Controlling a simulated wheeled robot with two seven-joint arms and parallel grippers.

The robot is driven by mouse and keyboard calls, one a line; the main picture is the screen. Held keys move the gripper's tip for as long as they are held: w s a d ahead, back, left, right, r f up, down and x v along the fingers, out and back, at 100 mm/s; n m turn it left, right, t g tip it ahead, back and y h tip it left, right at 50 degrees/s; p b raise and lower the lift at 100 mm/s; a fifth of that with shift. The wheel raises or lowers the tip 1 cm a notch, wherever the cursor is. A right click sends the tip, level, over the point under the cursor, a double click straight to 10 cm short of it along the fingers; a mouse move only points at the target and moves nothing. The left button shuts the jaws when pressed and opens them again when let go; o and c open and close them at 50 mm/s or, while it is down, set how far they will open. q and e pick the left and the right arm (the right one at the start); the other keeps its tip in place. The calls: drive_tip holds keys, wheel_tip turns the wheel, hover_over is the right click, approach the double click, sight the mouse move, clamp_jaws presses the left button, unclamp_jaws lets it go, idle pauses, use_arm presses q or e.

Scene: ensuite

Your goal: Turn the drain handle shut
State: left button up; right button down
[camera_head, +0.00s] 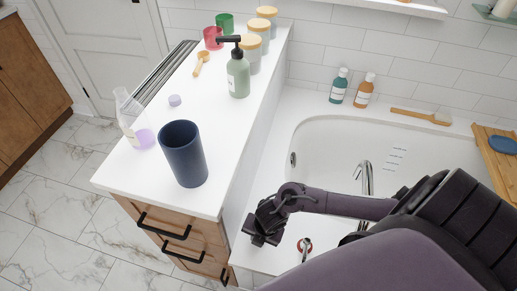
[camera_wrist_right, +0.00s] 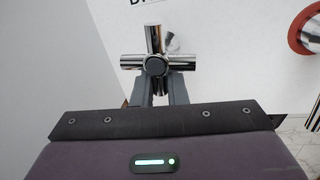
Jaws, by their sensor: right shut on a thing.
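The drain handle (camera_wrist_right: 155,42) is a chrome cross with a dark round centre, seen face-on in the right wrist view. My right gripper (camera_wrist_right: 159,82) is shut on the drain handle, with a grey finger on each side below the hub. In the head view, my right gripper (camera_head: 262,228) is at the white panel between the counter and the tub, and hides the handle there. My left gripper is in neither view.
A second chrome handle with a red ring (camera_head: 304,246) is to the right; its ring (camera_wrist_right: 306,30) also shows in the wrist view. The bathtub (camera_head: 330,140) has a chrome spout (camera_head: 366,178). A navy cup (camera_head: 184,155) stands near the counter's front edge.

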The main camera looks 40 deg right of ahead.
drive_tip(key=m+p, duration=0.2)
drive_tip(key=m, duration=0.1)
drive_tip(key=m+p, duration=0.1)
drive_tip(key=shift+w+a+r+h, duration=0.2)
drive_tip(key=shift+w+h, duration=0.15)
drive_tip(key=shift+h, duration=0.05)
drive_tip(key=m+p, duration=0.1)
drive_tip(key=m, duration=0.1)
drive_tip(key=w+m+p, duration=0.1)
drive_tip(key=m+p, duration=0.1)
drive_tip(key=m, duration=0.1)
drive_tip(key=shift+h, duration=0.4)
drive_tip(key=m+p, duration=0.1)
drive_tip(key=m, duration=0.1)
drive_tip(key=m+p, duration=0.2)
drive_tip(key=shift+w+d+h, duration=0.15)
drive_tip(key=shift+w+h, duration=0.25)
drive_tip(key=shift+w+d+f+m+p, duration=0.15)
drive_tip(key=shift+m+p, duration=0.2)
drive_tip(key=shift+m, duration=0.55)
drive_tip(key=shift+w+d+m+p, duration=0.1)
drive_tip(key=shift+m+p, duration=0.2)
drive_tip(key=shift+m, duration=0.6)
drive_tip(key=c, duration=1.5)
unclamp_jaws()
